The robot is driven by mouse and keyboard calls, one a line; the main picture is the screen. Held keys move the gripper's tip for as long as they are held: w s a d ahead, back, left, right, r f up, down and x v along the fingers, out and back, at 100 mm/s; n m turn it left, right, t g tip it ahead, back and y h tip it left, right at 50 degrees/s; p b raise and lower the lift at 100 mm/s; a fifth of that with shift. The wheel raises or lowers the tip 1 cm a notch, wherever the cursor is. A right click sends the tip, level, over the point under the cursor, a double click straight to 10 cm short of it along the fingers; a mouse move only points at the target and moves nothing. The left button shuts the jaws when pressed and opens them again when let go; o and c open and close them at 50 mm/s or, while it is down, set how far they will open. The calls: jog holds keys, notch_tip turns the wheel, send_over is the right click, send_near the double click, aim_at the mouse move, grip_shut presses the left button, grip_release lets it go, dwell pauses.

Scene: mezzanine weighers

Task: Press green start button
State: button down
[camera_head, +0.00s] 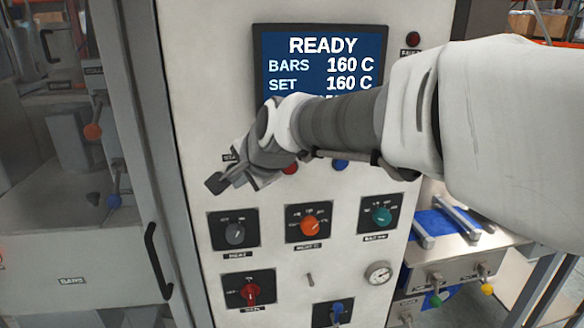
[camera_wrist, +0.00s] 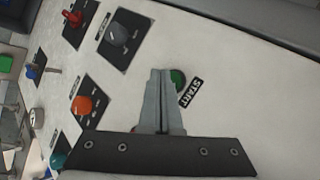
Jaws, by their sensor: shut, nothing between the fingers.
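The green start button (camera_wrist: 179,79) shows in the wrist view, partly covered by my gripper (camera_wrist: 160,72). A black START label (camera_wrist: 190,94) sits beside it on the pale panel. My gripper's two fingers are together with nothing between them, and their tips overlap the button's left side. I cannot tell whether they touch it or whether it is pushed in. In the head view my gripper (camera_head: 218,184) is in front of the panel's left part, below the screen; the green button is hidden behind it there.
The screen (camera_head: 322,62) reads READY, BARS 160 C and SET 160 C. A red button (camera_head: 290,168) and a blue button (camera_head: 340,164) are to the right. Below are a grey knob (camera_head: 235,233), an orange knob (camera_head: 309,226), a teal knob (camera_head: 381,217) and a red switch (camera_head: 250,292).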

jog(key=shift+w, duration=0.1)
jog(key=shift+w+a, duration=0.1)
jog(key=shift+w, duration=0.2)
jog(key=shift+w+a, duration=0.1)
jog(key=shift+w, duration=0.35)
dwell(0.7)
dwell(0.4)
jog(key=shift+s+d, duration=0.2)
jog(key=shift+s, duration=0.65)
jog(key=s, duration=0.2)
jog(key=s+d+b, duration=0.1)
jog(key=s, duration=0.2)
jog(key=shift+d, duration=0.1)
jog(key=shift+w, duration=0.1)
